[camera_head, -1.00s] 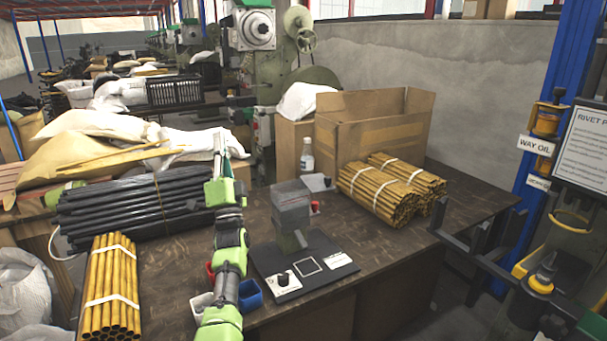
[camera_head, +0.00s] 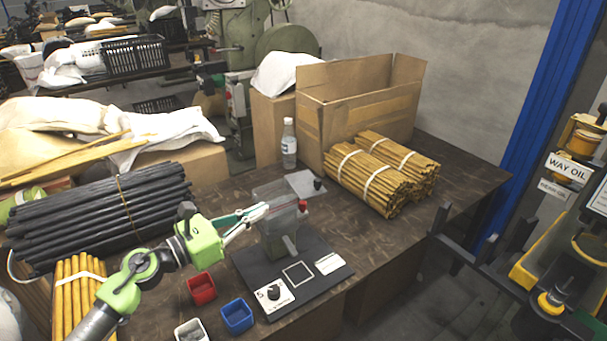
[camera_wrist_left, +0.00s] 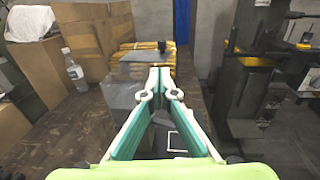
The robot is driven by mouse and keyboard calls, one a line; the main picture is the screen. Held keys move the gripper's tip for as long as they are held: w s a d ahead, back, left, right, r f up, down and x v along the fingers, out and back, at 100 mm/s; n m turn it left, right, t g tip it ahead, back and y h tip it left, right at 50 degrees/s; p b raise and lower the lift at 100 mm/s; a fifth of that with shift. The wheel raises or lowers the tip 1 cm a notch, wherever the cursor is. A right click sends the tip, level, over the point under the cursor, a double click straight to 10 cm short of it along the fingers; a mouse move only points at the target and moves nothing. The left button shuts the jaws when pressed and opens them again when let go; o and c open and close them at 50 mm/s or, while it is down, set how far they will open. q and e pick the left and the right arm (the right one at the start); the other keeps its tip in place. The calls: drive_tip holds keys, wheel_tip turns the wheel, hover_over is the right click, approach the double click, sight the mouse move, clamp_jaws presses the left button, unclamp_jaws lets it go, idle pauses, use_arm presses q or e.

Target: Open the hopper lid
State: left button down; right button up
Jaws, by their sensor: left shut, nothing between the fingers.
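The small press stands on a black base plate (camera_head: 322,250) on the dark table. Its grey, see-through hopper (camera_head: 275,208) sits above the base. A flat grey lid plate (camera_head: 303,182) with a black knob (camera_head: 317,184) shows at the hopper's upper right; I cannot tell how far it is raised. My left gripper (camera_head: 266,207) is shut and empty, with its tips in front of the hopper's upper left; contact is unclear. In the left wrist view, the shut tips (camera_wrist_left: 160,72) overlap the area just below the lid plate (camera_wrist_left: 138,62) and its knob (camera_wrist_left: 167,46). My right gripper is not in view.
Red (camera_head: 201,288), blue (camera_head: 236,315) and white (camera_head: 190,331) bins stand left of the base. Bundled yellow rods (camera_head: 372,178), an open cardboard box (camera_head: 360,110) and a bottle (camera_head: 289,145) stand behind. Dark rods (camera_head: 100,215) lie left. Bare table shows right of the press.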

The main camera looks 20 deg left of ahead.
sight(305, 196)
use_arm(q)
drive_tip(key=p+x, duration=0.3)
drive_tip(key=x, duration=0.9)
drive_tip(key=shift+w+d+r+p, duration=0.1)
drive_tip(key=shift+d+r+p, duration=0.05)
drive_tip(key=shift+d+p, duration=0.2)
drive_tip(key=shift+w+d, duration=0.3)
drive_tip(key=shift+w, duration=0.2)
drive_tip(key=shift+a, duration=0.1)
